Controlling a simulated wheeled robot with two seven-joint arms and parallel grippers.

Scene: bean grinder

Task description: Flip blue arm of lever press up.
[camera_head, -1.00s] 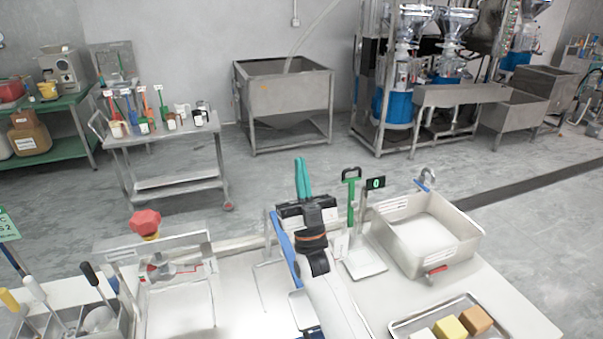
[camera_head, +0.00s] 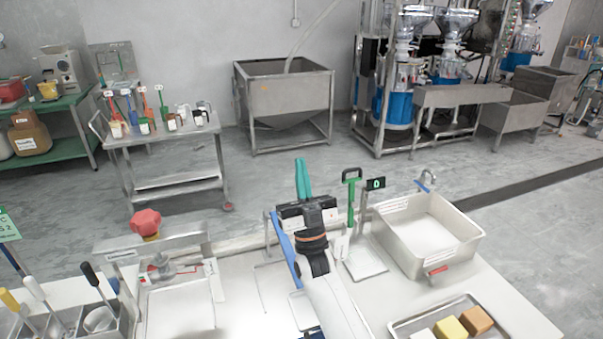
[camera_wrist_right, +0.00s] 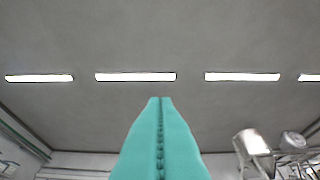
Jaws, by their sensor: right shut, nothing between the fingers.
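The blue arm (camera_head: 283,247) of the lever press shows in the head view as a long, slanted blue bar just left of my right forearm. Its upper end is near the back of the worktable, and its lower end runs toward me. My right arm hides part of the press. My right gripper (camera_head: 303,178) points upward with its teal fingers together and empty, above and slightly right of the blue arm's upper end. In the right wrist view the fingers (camera_wrist_right: 160,100) are closed against each other, with only ceiling beyond the tips. My left gripper is not in view.
A green-handled tool (camera_head: 350,195) and a small black display (camera_head: 376,184) stand just right of my right gripper. A white bin (camera_head: 462,258) is farther right. A device with a red knob (camera_head: 146,221) is at left. A tray with blocks (camera_head: 405,326) lies front right.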

